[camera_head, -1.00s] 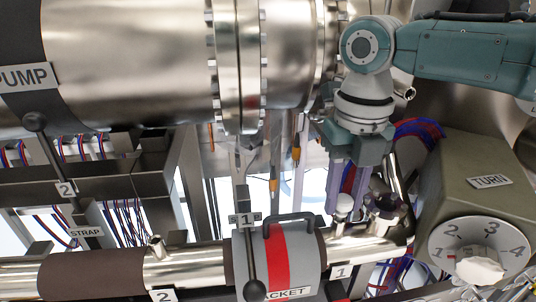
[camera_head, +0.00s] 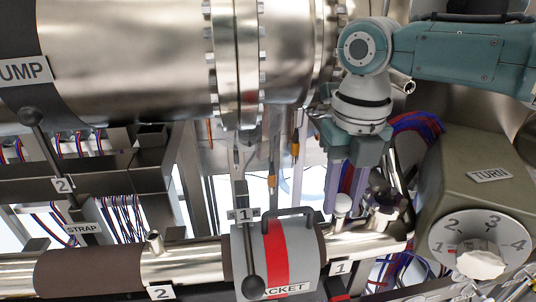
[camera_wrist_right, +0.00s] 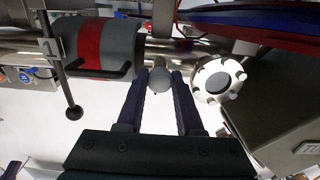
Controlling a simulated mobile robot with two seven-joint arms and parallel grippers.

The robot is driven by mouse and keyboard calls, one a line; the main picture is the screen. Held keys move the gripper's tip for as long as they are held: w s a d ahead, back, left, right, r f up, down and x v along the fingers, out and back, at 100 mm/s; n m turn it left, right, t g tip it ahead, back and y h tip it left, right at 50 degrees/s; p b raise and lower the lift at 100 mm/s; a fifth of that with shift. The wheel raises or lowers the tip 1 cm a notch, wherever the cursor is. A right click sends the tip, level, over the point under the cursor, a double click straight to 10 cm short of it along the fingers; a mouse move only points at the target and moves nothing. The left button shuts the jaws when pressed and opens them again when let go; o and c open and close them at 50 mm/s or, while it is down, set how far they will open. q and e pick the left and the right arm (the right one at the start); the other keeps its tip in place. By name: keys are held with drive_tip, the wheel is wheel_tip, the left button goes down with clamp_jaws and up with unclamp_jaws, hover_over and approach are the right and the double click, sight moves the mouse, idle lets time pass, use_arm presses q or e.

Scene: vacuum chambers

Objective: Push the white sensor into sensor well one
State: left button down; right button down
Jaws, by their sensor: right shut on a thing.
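The white sensor (camera_head: 342,204) has a round pale cap and a short stem. It stands over the silver pipe (camera_head: 372,241) near the tag marked 1 (camera_head: 341,268), where sensor well one appears to be. The well's mouth is hidden, so I cannot tell how deep the stem sits. My right gripper (camera_head: 343,208) points down from above, shut on the sensor's cap between its two long fingers. In the right wrist view the cap (camera_wrist_right: 160,79) shows between the fingertips. My left gripper is not in view.
A grey jacket with a red band (camera_head: 275,258) and handle wraps the pipe just left. A flanged port (camera_head: 385,208) stands close right, showing white in the wrist view (camera_wrist_right: 218,80). The dial box (camera_head: 480,175) is further right. A second stub (camera_head: 154,242) is left, near tag 2.

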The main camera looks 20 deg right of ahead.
drive_tip(key=shift+c, duration=2.4)
unclamp_jaws()
drive_tip(key=shift+r+p, duration=3.45)
drive_tip(key=shift+r, duration=0.05)
drive_tip(key=shift+f, duration=0.1)
